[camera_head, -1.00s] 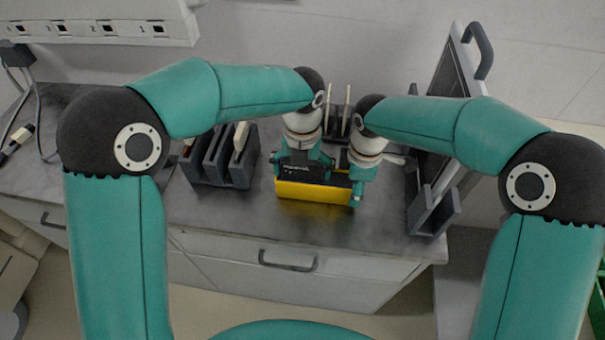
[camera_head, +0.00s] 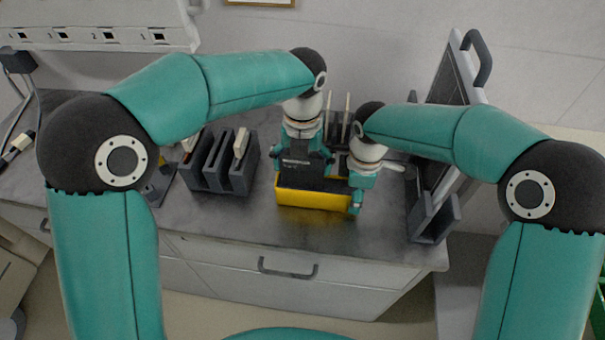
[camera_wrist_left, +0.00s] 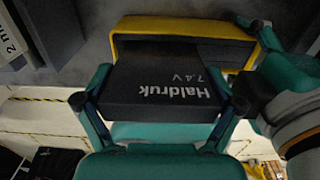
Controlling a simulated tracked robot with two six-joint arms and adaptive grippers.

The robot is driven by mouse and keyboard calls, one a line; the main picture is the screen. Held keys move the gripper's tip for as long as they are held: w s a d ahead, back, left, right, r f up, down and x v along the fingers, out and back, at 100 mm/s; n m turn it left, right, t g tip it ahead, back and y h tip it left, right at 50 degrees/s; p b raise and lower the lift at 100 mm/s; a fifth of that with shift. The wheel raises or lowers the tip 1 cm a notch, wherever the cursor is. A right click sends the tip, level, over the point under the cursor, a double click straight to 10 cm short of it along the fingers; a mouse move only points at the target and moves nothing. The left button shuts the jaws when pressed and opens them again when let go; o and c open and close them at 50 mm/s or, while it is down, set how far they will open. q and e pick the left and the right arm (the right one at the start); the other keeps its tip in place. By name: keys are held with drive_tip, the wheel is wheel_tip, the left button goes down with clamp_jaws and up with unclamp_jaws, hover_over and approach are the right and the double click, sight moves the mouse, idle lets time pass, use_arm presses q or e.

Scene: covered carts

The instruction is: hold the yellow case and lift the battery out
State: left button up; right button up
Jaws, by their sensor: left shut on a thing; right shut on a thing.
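The yellow case (camera_head: 312,197) stands on the grey worktop with its dark opening facing up; its rim also shows in the left wrist view (camera_wrist_left: 180,25). My right gripper (camera_head: 357,194) is shut on the case's right end. My left gripper (camera_head: 303,164) is above the case, shut on the black battery (camera_head: 296,154). In the left wrist view the battery (camera_wrist_left: 165,85), lettered "Haldruk 7.4 V", sits between the two fingers, in front of the case's opening. I cannot tell whether its lower end is fully clear of the case.
A dark slotted rack (camera_head: 220,165) with a pale plate stands left of the case. Another rack (camera_head: 338,130) stands behind it. A dark upright panel (camera_head: 448,85) and a dark holder (camera_head: 434,220) are on the right. The worktop in front of the case is clear.

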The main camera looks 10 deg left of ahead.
use_arm(q)
wheel_tip(320, 180, up, 6)
drive_tip(key=shift+f, duration=0.25)
use_arm(e)
drive_tip(key=o, duration=1.4)
drive_tip(key=shift+c, duration=0.2)
wheel_tip(320, 180, up, 11)
drive_tip(key=shift+w+r, duration=0.1)
drive_tip(key=shift+r, duration=0.3)
